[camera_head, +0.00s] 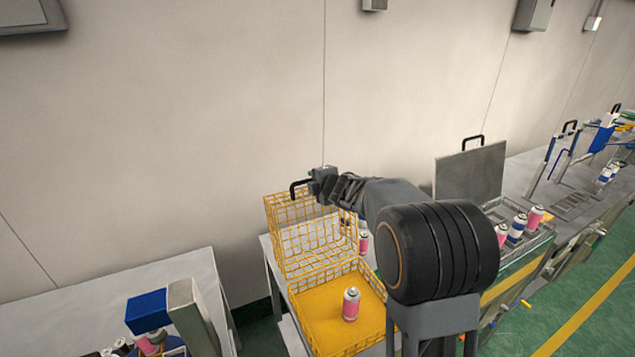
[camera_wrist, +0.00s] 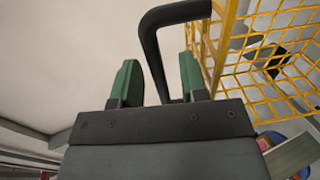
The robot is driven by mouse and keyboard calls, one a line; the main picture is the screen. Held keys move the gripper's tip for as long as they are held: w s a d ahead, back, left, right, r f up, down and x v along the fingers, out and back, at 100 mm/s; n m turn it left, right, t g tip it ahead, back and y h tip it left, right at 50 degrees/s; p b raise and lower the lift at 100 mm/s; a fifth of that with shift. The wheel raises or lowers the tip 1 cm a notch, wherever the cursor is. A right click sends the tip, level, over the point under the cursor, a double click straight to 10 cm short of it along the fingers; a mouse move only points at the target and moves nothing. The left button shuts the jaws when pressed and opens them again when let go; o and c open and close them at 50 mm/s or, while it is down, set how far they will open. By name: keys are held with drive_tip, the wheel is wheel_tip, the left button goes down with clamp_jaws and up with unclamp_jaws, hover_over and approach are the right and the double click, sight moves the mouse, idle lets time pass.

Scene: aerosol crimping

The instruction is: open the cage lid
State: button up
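The yellow wire cage stands on a table with its lid (camera_head: 302,240) raised, roughly upright at the back of the open base (camera_head: 322,318). A pink-and-white can (camera_head: 351,304) stands upright inside the base. The lid's black handle (camera_head: 297,188) is at its top; it also shows in the wrist view (camera_wrist: 153,52), close up. My gripper (camera_head: 313,187) is at this handle. In the wrist view its green fingers (camera_wrist: 158,82) are apart, with the handle bar between them and visible gaps on both sides. The lid's mesh (camera_wrist: 232,45) is to the right of the fingers.
A grey box with its lid up (camera_head: 470,175) and several cans stand to the right of my arm. Another pink can (camera_head: 363,243) stands behind the cage. A table with a blue-and-grey fixture (camera_head: 147,310) is at left. The wall is behind.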

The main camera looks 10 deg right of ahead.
drive_tip(key=shift+s, duration=0.1)
drive_tip(key=p+v, duration=0.1)
drive_tip(key=v, duration=1.2)
drive_tip(key=shift+s, duration=0.3)
drive_tip(key=shift+d+r, duration=0.15)
drive_tip(key=s+d+f+m+g+h, duration=0.55)
drive_tip(key=s+d+m+h, duration=0.2)
drive_tip(key=m, duration=0.65)
drive_tip(key=s+a+f+m+g+y, duration=0.1)
drive_tip(key=s+a+m+y, duration=0.1)
drive_tip(key=s+a, duration=0.3)
drive_tip(key=s+a+f+m+g+y+b, duration=0.1)
drive_tip(key=s+a+m+g+y, duration=0.1)
drive_tip(key=s+a, duration=0.4)
drive_tip(key=s+m+y, duration=0.1)
drive_tip(key=s+m, duration=0.1)
drive_tip(key=s, duration=0.1)
drive_tip(key=shift+s+a+f, duration=0.25)
drive_tip(key=shift+s, duration=0.1)
